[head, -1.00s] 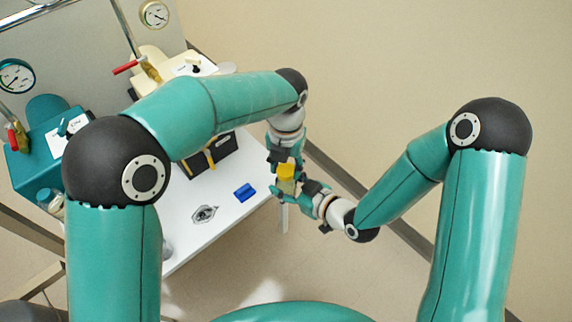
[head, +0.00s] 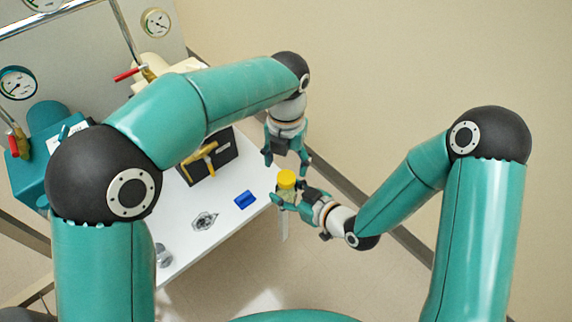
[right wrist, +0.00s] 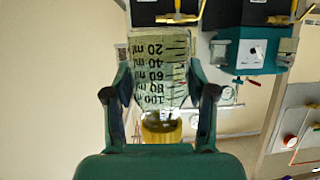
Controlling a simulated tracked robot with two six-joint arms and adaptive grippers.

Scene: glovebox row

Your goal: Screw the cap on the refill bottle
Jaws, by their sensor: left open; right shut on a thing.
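The refill bottle (head: 288,192) is a clear graduated bottle, held upright in my right gripper (head: 291,197) beyond the table's right end. The yellow cap (head: 286,178) sits on top of its neck; how tightly it is seated I cannot tell. In the right wrist view the bottle (right wrist: 160,75) appears upside down between the two fingers, with its printed scale facing me and the yellow cap (right wrist: 162,130) partly hidden at the bottom. My left gripper (head: 287,163) is open and empty, just above and apart from the cap.
A white table (head: 212,247) stands to the left, with a blue block (head: 245,200) and a dark metal piece (head: 204,221) on it. A black box with a yellow handle (head: 203,161) stands farther back. Gauges and teal equipment line the far left.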

